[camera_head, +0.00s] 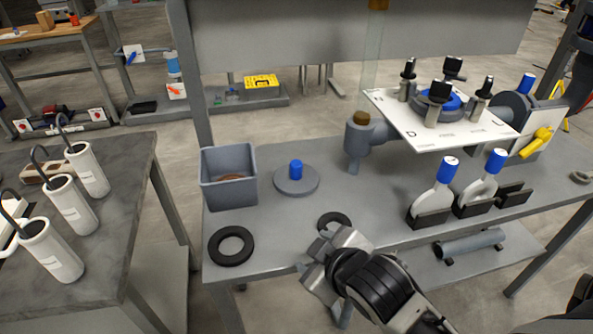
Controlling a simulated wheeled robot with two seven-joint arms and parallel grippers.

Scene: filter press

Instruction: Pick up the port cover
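The likely port cover is a round grey disc (297,187) with an upright blue knob (296,169), lying flat on the grey workbench (282,235). It stands just right of a grey bin. My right gripper (322,248) comes in from the lower right, near the bench's front edge. It is in front of the disc and apart from it. Its fingers are seen from behind and above, so their opening is not clear. My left gripper is not in view.
A black ring (231,246) lies at the front left; another (334,216) is partly hidden by my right gripper. The grey bin (229,177) stands left. A pipe fitting (362,139) and white lettered plate (437,127) are right, with blue-handled scrapers (437,187) in holders.

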